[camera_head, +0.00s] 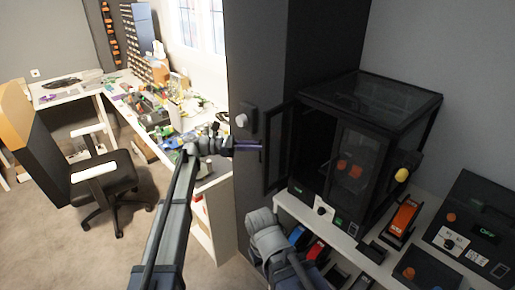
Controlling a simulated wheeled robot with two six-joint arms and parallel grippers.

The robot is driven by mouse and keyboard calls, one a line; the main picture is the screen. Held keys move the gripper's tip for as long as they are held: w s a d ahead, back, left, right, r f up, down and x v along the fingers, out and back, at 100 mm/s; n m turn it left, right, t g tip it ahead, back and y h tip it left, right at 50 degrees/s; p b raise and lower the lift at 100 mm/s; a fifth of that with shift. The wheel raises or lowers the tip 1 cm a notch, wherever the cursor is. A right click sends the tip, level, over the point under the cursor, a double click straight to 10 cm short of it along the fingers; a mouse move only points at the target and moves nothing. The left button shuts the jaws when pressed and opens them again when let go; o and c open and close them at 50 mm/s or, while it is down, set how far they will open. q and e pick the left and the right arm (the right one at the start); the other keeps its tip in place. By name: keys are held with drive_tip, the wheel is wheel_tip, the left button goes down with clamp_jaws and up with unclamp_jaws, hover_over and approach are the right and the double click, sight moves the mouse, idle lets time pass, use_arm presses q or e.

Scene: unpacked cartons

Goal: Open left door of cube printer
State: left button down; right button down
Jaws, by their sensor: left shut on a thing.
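The cube printer (373,104) is a black box-shaped machine with dark see-through panels, standing on a white shelf at the right. Its left door (279,150) is a dark framed panel swung outward to the left, leaving a gap at the printer's front left. The right door (352,167) looks closed across the front. My left gripper (256,146) reaches in from the left and is shut at the outer edge of the left door; the exact contact is too small to see. A grey part of my right arm shows below the printer, but its gripper is not visible.
A white shelf (345,243) carries the printer. An orange-and-black device (402,217) and a black machine with a green display (476,228) stand to the right. A dark column (257,62) rises close behind the door. A cluttered bench and office chair (100,178) are left.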

use_arm(q)
drive_tip(key=shift+w+d, duration=0.1)
drive_tip(key=shift+d, duration=0.15)
drive_tip(key=c, duration=1.4)
unclamp_jaws()
drive_tip(key=o, duration=0.3)
drive_tip(key=shift+w+d+f, duration=0.1)
drive_tip(key=shift+d+f, duration=0.05)
drive_tip(key=shift+d, duration=0.1)
drive_tip(key=shift+o, duration=0.9)
drive_tip(key=shift+a, duration=0.25)
drive_tip(key=a, duration=0.7)
drive_tip(key=shift+w+a, duration=0.25)
drive_tip(key=shift+a, duration=0.1)
